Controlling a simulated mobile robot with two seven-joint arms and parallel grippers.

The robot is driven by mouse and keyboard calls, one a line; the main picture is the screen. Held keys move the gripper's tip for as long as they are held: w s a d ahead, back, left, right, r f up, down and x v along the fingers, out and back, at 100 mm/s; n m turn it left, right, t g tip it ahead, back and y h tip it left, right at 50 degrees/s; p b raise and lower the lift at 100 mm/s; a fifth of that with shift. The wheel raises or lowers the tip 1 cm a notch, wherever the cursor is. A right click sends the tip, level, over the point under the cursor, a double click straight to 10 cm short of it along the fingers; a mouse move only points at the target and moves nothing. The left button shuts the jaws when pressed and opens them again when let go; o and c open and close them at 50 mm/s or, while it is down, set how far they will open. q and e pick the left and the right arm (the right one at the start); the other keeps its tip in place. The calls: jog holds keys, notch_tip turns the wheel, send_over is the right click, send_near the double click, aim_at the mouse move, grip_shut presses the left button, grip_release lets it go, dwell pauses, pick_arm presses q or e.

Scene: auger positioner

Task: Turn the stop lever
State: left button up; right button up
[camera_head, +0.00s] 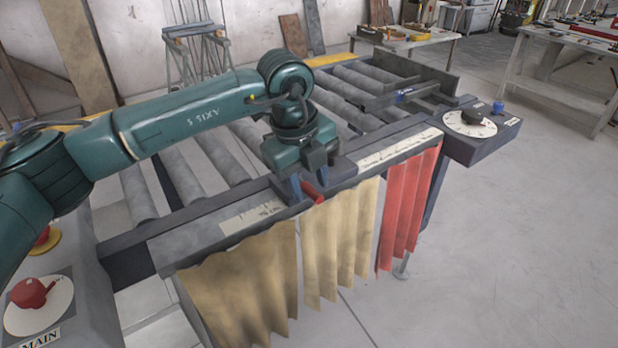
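A red lever handle (313,193) sticks out from the front rail of the roller table, above the tan curtain strips. I take it to be the stop lever. My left gripper (308,184) points down at this handle from above. Its two fingers are apart, one on each side of the handle, and a gap seems to show between them. Whether either finger touches the handle I cannot tell. The lever's base is hidden behind the gripper and fingers. My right gripper is not in view.
The front rail carries printed scales (400,149). Tan (245,285) and red (408,205) strips hang below. A dial box with a black knob (472,117) stands at the right end. A red switch (33,292) marked MAIN is at lower left. Floor at right is clear.

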pick_arm(q)
jog(key=shift+f, duration=0.15)
grip_shut()
dwell(0.4)
